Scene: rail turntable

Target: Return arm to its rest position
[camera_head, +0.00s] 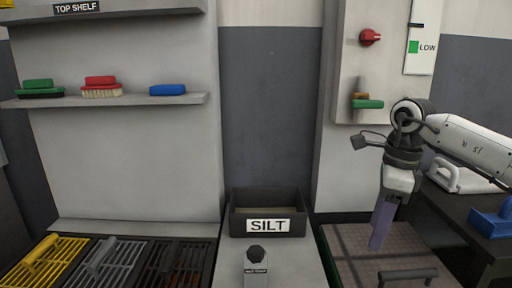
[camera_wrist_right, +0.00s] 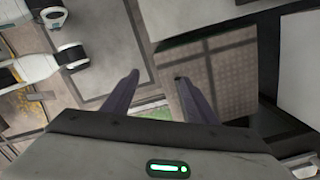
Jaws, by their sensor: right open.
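My right arm (camera_head: 465,143) comes in from the right edge and bends downward at a dark joint. My right gripper (camera_head: 378,243) points down above the brown textured plate (camera_head: 345,270) at the lower right. In the wrist view the two purple fingers of the right gripper (camera_wrist_right: 155,78) are spread apart with nothing between them. The plate (camera_wrist_right: 205,90) lies below and beside the fingers there. I cannot tell how high above the plate the fingertips are. My left gripper is not in view.
A dark bin labelled SILT (camera_head: 267,227) stands at the centre. A dark table (camera_head: 440,205) holds a white object (camera_head: 455,178) and a blue object (camera_head: 491,222) beside the arm. A wall panel (camera_head: 350,60) with a red knob (camera_head: 370,37) is behind. Brushes lie on a shelf (camera_head: 130,100).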

